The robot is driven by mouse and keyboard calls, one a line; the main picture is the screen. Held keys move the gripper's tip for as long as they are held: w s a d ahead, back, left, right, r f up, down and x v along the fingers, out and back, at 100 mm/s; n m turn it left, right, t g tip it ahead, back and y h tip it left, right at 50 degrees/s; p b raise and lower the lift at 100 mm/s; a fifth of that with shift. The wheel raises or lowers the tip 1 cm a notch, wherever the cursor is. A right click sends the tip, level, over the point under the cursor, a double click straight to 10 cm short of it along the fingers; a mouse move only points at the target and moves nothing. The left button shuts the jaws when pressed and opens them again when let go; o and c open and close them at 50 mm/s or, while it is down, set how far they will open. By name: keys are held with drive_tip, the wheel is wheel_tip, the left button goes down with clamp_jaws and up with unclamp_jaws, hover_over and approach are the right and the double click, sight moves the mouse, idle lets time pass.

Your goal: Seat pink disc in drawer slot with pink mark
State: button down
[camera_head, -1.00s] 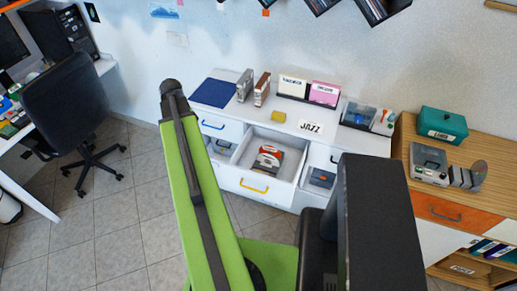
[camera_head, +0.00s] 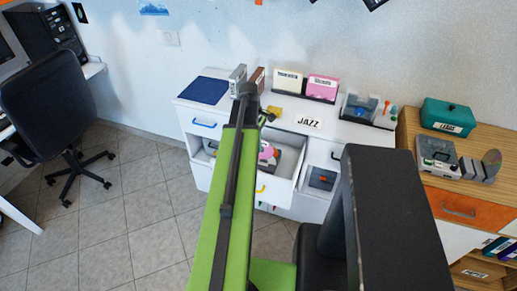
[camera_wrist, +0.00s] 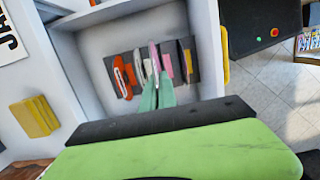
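The pink disc (camera_wrist: 154,58) is held edge-on between the teal fingers of my gripper (camera_wrist: 157,92) in the wrist view. It stands upright over or at the dark slotted rack (camera_wrist: 181,78) inside the open white drawer (camera_wrist: 95,45); I cannot tell whether its lower edge is in a slot. A pink mark (camera_wrist: 168,66) shows just right of the disc. An orange disc (camera_wrist: 122,76) and a pale disc stand to its left. In the head view the pink disc (camera_head: 266,151) shows beside my arm, at the drawer; the fingertips are hidden there.
The white cabinet top carries a yellow block (camera_wrist: 35,117), a JAZZ sign (camera_head: 308,122) and disc boxes. Drawer walls rise close around the rack. A neighbouring drawer (camera_head: 323,178) is at the right. A black chair (camera_head: 55,105) stands left, with clear floor between.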

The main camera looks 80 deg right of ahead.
drive_tip(key=b, duration=0.6)
hover_over(259, 164)
drive_tip(key=a, duration=0.3)
drive_tip(key=f, duration=0.5)
drive_tip(key=shift+s+d+f, duration=0.1)
drive_tip(key=shift+s+f, duration=0.1)
drive_tip(key=shift+f, duration=0.2)
drive_tip(key=shift+f+b, duration=2.9)
drive_tip(key=shift+f, duration=0.15)
drive_tip(key=c, duration=1.6)
unclamp_jaws()
drive_tip(key=shift+r, duration=0.15)
drive_tip(key=w+r+p, duration=0.1)
drive_tip(key=r+p, duration=1)
drive_tip(key=w+r+p, duration=0.1)
drive_tip(key=r+p, duration=0.5)
drive_tip(key=shift+w+d+r, duration=0.1)
drive_tip(key=shift+w+d, duration=0.2)
drive_tip(key=shift+w, duration=0.05)
